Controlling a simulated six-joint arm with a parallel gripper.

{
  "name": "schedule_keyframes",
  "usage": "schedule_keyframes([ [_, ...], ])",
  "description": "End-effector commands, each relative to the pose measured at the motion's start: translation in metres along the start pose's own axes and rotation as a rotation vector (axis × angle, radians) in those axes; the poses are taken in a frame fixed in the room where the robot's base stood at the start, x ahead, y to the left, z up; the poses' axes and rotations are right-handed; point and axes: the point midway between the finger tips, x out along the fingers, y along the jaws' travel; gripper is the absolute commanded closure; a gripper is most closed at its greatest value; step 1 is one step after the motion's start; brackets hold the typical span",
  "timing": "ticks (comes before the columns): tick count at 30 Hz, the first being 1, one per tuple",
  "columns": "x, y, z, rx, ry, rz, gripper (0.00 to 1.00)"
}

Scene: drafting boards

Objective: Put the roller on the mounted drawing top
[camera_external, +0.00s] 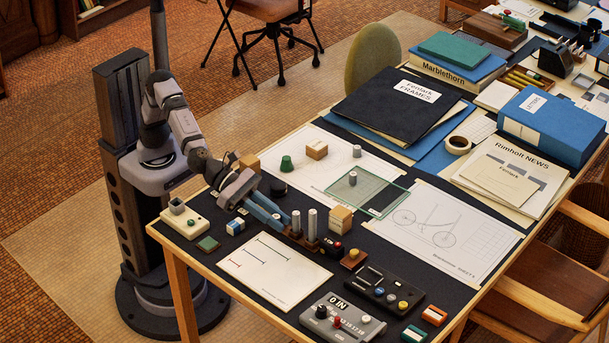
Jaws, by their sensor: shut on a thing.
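My gripper (281,225), with blue fingers, reaches down to the right over the near side of the desk. It is shut, with its tips at the nearer left of two upright silver cylinders, which I take to be the roller (296,220). The exact grip is partly hidden, and I cannot tell whether the roller is clear of the brown block (294,238) around its foot. A clear, green-edged plate (378,198), which may be the mounted drawing top, lies to the right and farther back. A small grey cylinder (352,178) shows on it.
The other silver cylinder (312,225) and a wooden block (340,220) stand close right of my gripper. A green knob (286,163) is behind it. A bicycle drawing (440,226) lies at right. Control boxes (342,318) line the front, beside a flat white sheet (272,272).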

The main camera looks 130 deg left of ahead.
Motion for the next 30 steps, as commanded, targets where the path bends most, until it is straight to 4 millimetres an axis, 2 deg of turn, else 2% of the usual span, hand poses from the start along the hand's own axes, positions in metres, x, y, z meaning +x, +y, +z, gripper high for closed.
schedule_keyframes([
  [1,0.005,0.004,-0.010,0.004,0.007,0.006,1.00],
  [6,0.013,0.004,-0.029,0.004,0.006,0.004,1.00],
  [17,0.019,0.004,-0.043,0.003,0.004,0.002,1.00],
  [27,0.038,0.004,-0.089,0.005,0.005,0.003,1.00],
  [30,0.041,0.004,-0.095,0.004,0.004,0.003,1.00],
])
